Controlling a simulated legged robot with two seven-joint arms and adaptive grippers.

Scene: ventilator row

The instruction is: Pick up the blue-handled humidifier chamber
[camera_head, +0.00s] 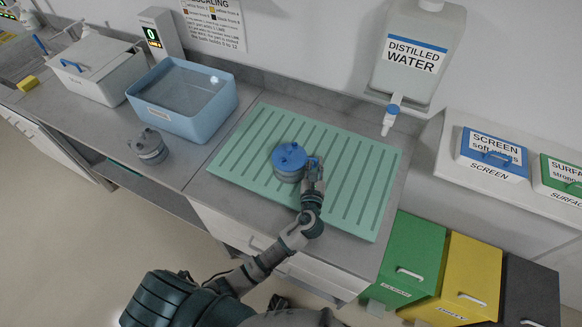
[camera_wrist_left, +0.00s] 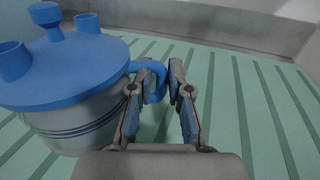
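The blue-handled humidifier chamber (camera_head: 289,163) stands upright on the green ribbed mat (camera_head: 350,200). It has a blue lid with ports and a clear, ringed body. In the left wrist view the chamber (camera_wrist_left: 75,75) fills the left side, and its blue loop handle (camera_wrist_left: 161,84) points toward the fingers. My left gripper (camera_head: 314,165) is at the chamber's right side. In the left wrist view its fingers (camera_wrist_left: 163,75) are drawn close together on either side of the handle, and they look shut on it. The chamber's base appears to rest on the mat. My right gripper is not in view.
A second, grey-topped chamber (camera_head: 148,147) stands on the counter at left, near a blue water basin (camera_head: 195,130) and a white lidded box (camera_head: 100,75). A distilled water tank (camera_head: 415,75) with a tap hangs behind the mat. Colored bins (camera_head: 410,255) stand at right.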

